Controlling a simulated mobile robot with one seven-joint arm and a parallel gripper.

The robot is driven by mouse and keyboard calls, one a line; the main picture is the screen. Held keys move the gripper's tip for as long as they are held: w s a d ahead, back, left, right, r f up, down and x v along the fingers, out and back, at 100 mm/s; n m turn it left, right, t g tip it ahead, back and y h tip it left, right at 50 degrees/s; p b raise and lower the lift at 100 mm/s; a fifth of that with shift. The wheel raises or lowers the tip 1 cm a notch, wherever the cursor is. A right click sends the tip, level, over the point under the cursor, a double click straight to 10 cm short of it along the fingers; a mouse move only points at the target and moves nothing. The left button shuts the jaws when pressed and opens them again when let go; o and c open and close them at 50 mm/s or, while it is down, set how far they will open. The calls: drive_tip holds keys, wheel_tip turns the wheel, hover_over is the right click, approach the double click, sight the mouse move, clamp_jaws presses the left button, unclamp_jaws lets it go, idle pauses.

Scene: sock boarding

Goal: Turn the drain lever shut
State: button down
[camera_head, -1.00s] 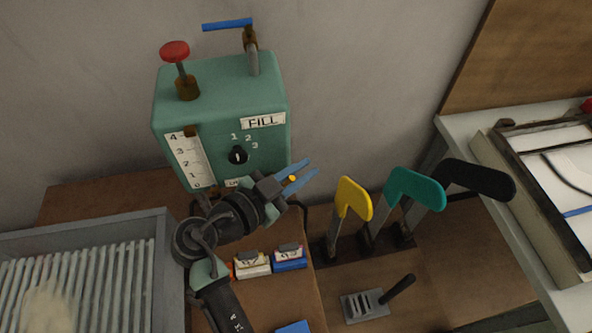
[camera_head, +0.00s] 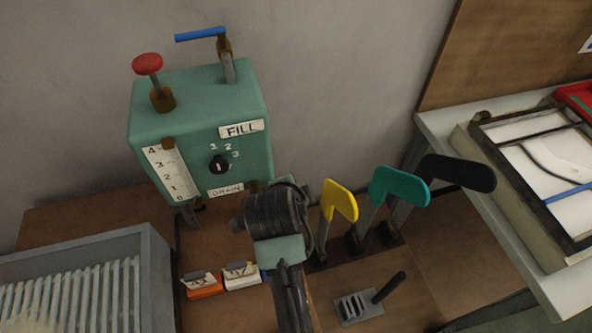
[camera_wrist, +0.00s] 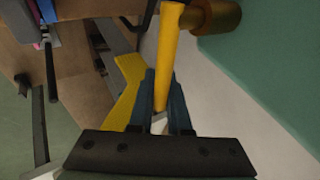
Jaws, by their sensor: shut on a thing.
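The drain lever (camera_wrist: 168,60) is a yellow bar in the wrist view, running down from a brass valve (camera_wrist: 215,14) on the green tank wall. My gripper (camera_wrist: 162,98) is shut on the lever, with one blue finger on each side of it. In the head view, the green tank (camera_head: 200,120) carries a DRAIN label (camera_head: 225,191) low on its front, and a bit of brass (camera_head: 254,187) shows beside my wrist. There my wrist and arm hide the fingers and the lever.
A yellow foot-shaped board (camera_head: 340,200) stands close right of my wrist, with teal (camera_head: 400,185) and black (camera_head: 458,173) ones beyond. A slotted plate with a black handle (camera_head: 360,306) is in front. A grey ribbed tray (camera_head: 150,262) stands at left.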

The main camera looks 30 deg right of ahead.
drive_tip(key=shift+a+f+m+y+p, duration=0.15)
drive_tip(key=shift+f+m+y+p, duration=0.25)
drive_tip(key=shift+f+y, duration=0.4)
drive_tip(key=shift+t, duration=0.3)
drive_tip(key=c, duration=1.2)
unclamp_jaws()
drive_tip(key=shift+o, duration=0.2)
drive_tip(key=shift+w, duration=0.1)
drive_tip(key=shift+r, duration=0.1)
drive_tip(key=v, duration=1.3)
drive_tip(key=shift+p, duration=0.35)
